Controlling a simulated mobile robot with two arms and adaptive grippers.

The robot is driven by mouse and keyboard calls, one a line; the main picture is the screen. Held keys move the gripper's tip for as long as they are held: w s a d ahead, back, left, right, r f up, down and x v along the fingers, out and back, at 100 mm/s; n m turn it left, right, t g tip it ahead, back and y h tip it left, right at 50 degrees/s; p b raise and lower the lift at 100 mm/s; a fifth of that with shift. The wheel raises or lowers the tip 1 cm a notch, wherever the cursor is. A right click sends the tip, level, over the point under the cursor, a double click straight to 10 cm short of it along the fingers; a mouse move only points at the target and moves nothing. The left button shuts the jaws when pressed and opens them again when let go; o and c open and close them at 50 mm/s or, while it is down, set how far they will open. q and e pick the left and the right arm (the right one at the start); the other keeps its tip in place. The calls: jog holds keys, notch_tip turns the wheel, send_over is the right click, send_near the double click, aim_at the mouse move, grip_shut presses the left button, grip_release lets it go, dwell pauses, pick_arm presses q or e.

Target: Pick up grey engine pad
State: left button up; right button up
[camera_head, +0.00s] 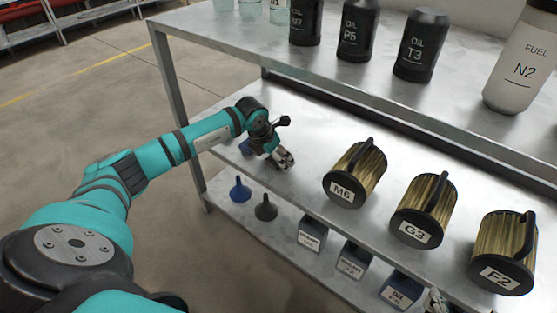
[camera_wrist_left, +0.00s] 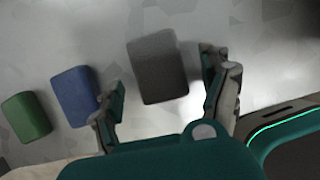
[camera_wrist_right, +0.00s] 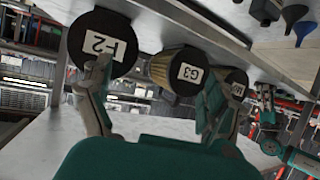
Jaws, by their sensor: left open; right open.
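The grey engine pad (camera_wrist_left: 157,66) is a dark grey rounded block on the metal shelf, in the left wrist view. My left gripper (camera_wrist_left: 164,72) is open, with its fingers on either side of the pad; I cannot tell whether they touch it. In the head view my left gripper (camera_head: 283,160) points down at the left end of the middle shelf, and I cannot make out the grey pad there. My right gripper (camera_wrist_right: 155,80) is open and empty near the filter canisters. In the head view only a bit of it shows at the lower right edge.
A blue pad (camera_wrist_left: 75,96) and a green pad (camera_wrist_left: 26,117) lie left of the grey one. Canisters M6 (camera_head: 343,191), G3 (camera_head: 414,231) and F2 (camera_head: 500,278) stand right of my left gripper. Oil bottles (camera_head: 357,30) stand above; funnels (camera_head: 265,208) and boxes (camera_head: 312,233) below.

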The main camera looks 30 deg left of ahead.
pick_arm(q)
jog(key=shift+c, duration=0.3)
jog(key=c, duration=1.1)
jog(key=shift+r, duration=0.2)
jog(key=shift+r, duration=0.2)
jog(key=v, duration=0.1)
jog(key=p+v, duration=0.1)
jog(key=v, duration=0.1)
jog(key=shift+w+r, duration=0.1)
jog(key=shift+w, duration=0.15)
jog(key=s+a+p, duration=0.2)
jog(key=s, duration=1.5)
jog(key=shift+a, duration=0.2)
pick_arm(e)
jog(key=s+d+f+g+h, duration=0.2)
jog(key=s+d+f+g, duration=0.2)
jog(key=s+f+g, duration=0.3)
jog(key=s+g, duration=0.1)
jog(key=s, duration=0.3)
jog(key=shift+s+f, duration=0.2)
jog(key=shift+f, duration=0.15)
pick_arm(q)
jog(key=shift+s, duration=0.15)
pick_arm(e)
jog(key=shift+d, duration=0.1)
